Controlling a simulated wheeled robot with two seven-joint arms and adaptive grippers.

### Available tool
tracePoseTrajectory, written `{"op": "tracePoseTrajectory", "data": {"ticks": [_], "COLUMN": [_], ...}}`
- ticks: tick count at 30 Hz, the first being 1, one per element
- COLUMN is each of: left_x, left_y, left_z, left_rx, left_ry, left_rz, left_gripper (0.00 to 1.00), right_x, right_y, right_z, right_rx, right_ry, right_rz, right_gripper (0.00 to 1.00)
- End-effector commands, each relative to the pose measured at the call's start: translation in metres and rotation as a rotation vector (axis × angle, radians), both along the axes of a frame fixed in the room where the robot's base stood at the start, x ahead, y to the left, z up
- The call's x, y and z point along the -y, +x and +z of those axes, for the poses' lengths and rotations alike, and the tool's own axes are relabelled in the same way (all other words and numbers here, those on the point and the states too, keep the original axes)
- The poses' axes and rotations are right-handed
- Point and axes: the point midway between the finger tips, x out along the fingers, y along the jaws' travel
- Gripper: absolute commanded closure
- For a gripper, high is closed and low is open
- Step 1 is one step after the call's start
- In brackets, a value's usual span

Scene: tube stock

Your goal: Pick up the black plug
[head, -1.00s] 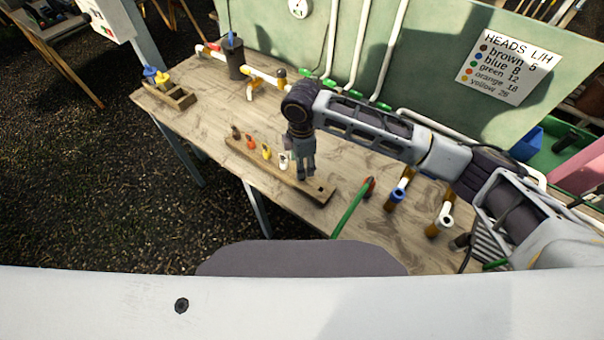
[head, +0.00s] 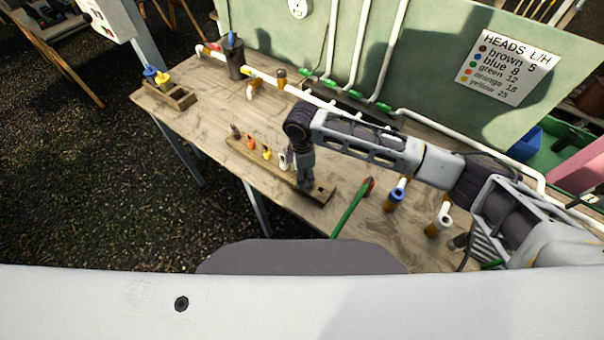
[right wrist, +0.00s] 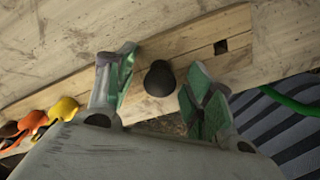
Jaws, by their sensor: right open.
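The black plug (right wrist: 159,79) stands in the wooden strip (right wrist: 189,60) and shows in the right wrist view between the two fingers of my right gripper (right wrist: 160,88). The fingers are apart, one on each side of the plug, with a gap on both sides. In the head view the right gripper (head: 305,184) points down over the near end of the strip (head: 268,175), and it hides the plug there. My left gripper is not in view.
An empty square hole (right wrist: 220,47) is beside the black plug.

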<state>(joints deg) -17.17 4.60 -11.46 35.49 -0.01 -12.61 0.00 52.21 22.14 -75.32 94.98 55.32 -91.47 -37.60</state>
Motion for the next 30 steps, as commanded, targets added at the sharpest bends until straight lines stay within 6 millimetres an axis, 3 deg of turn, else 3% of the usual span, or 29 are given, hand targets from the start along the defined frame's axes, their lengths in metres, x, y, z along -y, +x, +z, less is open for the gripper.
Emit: {"op": "tracePoseTrajectory", "data": {"ticks": [10, 19, 30], "left_x": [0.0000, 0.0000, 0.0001], "left_y": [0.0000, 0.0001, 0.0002], "left_z": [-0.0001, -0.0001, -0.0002], "left_rx": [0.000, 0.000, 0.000], "left_ry": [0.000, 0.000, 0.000], "left_rz": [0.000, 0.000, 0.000], "left_gripper": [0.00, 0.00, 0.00], "right_x": [0.0000, 0.0000, 0.0000], "right_y": [0.0000, 0.0000, 0.0001], "right_z": [0.0001, 0.0002, 0.0006], "right_rx": [0.000, 0.000, 0.000], "right_ry": [0.000, 0.000, 0.000], "right_rz": [0.000, 0.000, 0.000], "right_gripper": [0.47, 0.84, 0.85]}}
